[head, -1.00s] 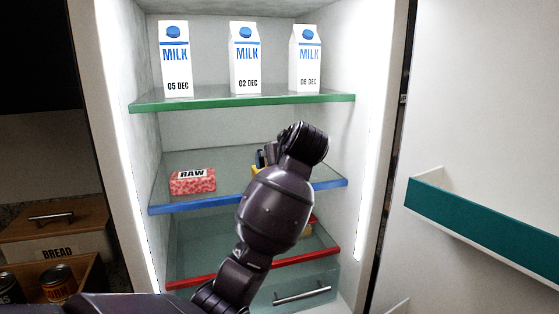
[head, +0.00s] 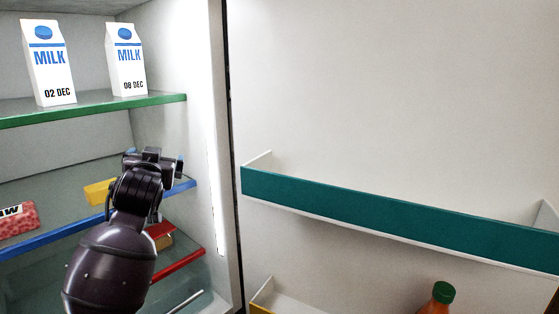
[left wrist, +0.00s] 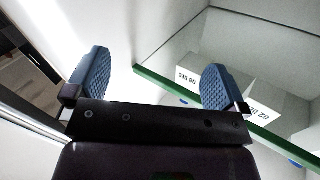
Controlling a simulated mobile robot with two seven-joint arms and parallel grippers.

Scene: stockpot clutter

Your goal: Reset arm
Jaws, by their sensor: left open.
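My left arm reaches up from the bottom of the head view. Its gripper (head: 154,160) is in front of the fridge's right part, near the right end of the blue-edged shelf (head: 60,236). In the left wrist view the two blue-padded fingers stand wide apart, and the gripper (left wrist: 156,82) has nothing between them. Two milk cartons, 02 DEC (head: 50,62) and 08 DEC (head: 127,60), stand upright on the green-edged shelf (head: 160,99) above the gripper. Both also show beyond the right finger in the left wrist view. My right gripper is in neither view.
A raw meat pack (head: 16,222) and a yellow block (head: 100,192) lie on the blue-edged shelf. A red-edged shelf (head: 180,265) is below. The open door at right has a teal bin (head: 390,208) and a green-capped bottle (head: 438,298) lower down.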

